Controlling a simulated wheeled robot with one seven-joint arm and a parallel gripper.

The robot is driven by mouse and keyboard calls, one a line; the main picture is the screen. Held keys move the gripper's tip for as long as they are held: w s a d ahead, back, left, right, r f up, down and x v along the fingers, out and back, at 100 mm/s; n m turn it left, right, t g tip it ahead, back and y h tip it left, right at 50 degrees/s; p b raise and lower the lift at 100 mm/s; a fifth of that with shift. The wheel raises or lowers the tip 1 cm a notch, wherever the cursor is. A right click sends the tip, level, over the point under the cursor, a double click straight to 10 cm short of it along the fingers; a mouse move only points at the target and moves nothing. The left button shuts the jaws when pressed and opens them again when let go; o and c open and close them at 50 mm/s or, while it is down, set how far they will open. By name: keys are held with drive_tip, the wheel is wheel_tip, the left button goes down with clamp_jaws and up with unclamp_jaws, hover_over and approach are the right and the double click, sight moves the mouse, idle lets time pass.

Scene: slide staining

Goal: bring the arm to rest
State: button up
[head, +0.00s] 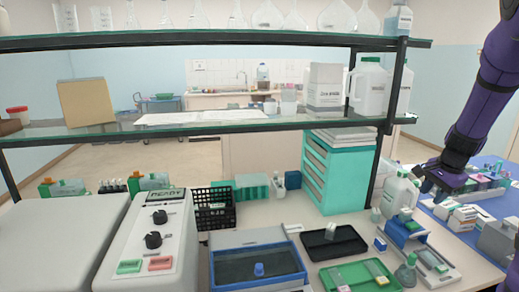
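My purple arm comes down from the upper right of the head view. My gripper (428,187) hangs at its lower end, at the right, above the right part of the bench. It appears apart from the white bottle (397,194) and the blue slide device (403,231) near it in the picture. The fingers are small and dark, and I cannot tell whether they are open or shut. I see nothing clearly held in them.
A shelf rack with a post (395,85) stands left of the arm. Small boxes (463,219) lie on the blue mat (500,205) at the right. A green tray (345,278), a black tray (318,246) and a blue-rimmed basin (297,243) occupy the bench front.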

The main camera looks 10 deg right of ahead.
drive_tip(key=s+a+r+n+t, duration=0.1)
drive_tip(key=s+a+r+n, duration=0.35)
drive_tip(key=a+r, duration=0.3)
drive_tip(key=s+a+r+n, duration=0.3)
drive_tip(key=s+a+r, duration=0.25)
drive_tip(key=a, duration=0.35)
drive_tip(key=s+a+r+n, duration=0.2)
drive_tip(key=s+a+n, duration=0.2)
drive_tip(key=s, duration=0.3)
drive_tip(key=s+a+r+n+t, duration=0.1)
drive_tip(key=s+a+r+n, duration=0.1)
drive_tip(key=s+a+n, duration=0.2)
drive_tip(key=shift+s+a+t+h, duration=0.3)
drive_tip(key=shift+s+a, duration=0.65)
drive_tip(key=shift+s, duration=1.25)
